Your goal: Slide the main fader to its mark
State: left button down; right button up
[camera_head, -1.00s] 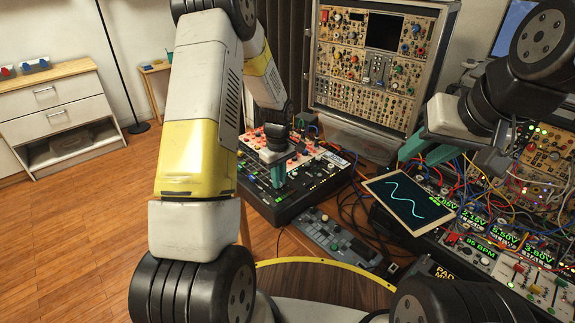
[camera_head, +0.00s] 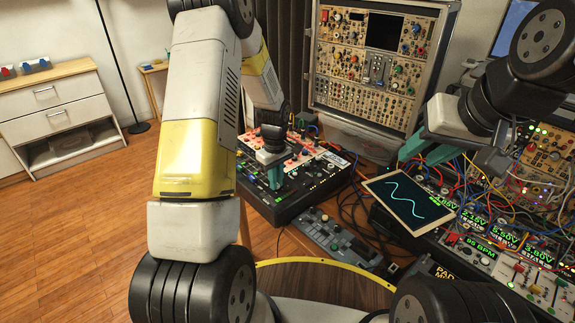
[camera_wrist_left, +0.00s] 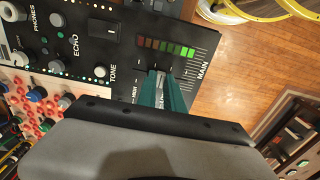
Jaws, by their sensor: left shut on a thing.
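The black mixer (camera_head: 290,205) with lit pads and knobs stands at the table's left edge in the head view. The main fader (camera_wrist_left: 161,77) sits in its slot beside the MAIN label in the left wrist view. My left gripper (camera_head: 274,178) points down onto the mixer. Its teal fingers (camera_wrist_left: 163,92) are shut on the fader and hide most of it. Tick marks (camera_wrist_left: 196,72) line the slot, and a row of green and dim red level lights (camera_wrist_left: 168,47) is beside it. My right gripper (camera_head: 422,152) has its teal fingers apart, over the cables at right.
A small grey controller (camera_head: 335,238) lies in front of the mixer. A tablet with a wave trace (camera_head: 408,201) and patch modules with many cables (camera_head: 480,215) fill the right. A rack of modules (camera_head: 375,60) stands behind.

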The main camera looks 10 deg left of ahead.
aim_at(266, 195)
pick_arm(q)
jog(key=s+a, duration=0.2)
jog(key=s, duration=0.1)
jog(key=shift+s+a, duration=0.15)
jog(key=shift+a, duration=0.15)
jog(key=c, duration=1.4)
grip_release()
jog(key=shift+c, duration=0.2)
jog(key=shift+r, duration=0.15)
notch_tip(266, 195, up, 8)
jog(key=shift+f, duration=0.2)
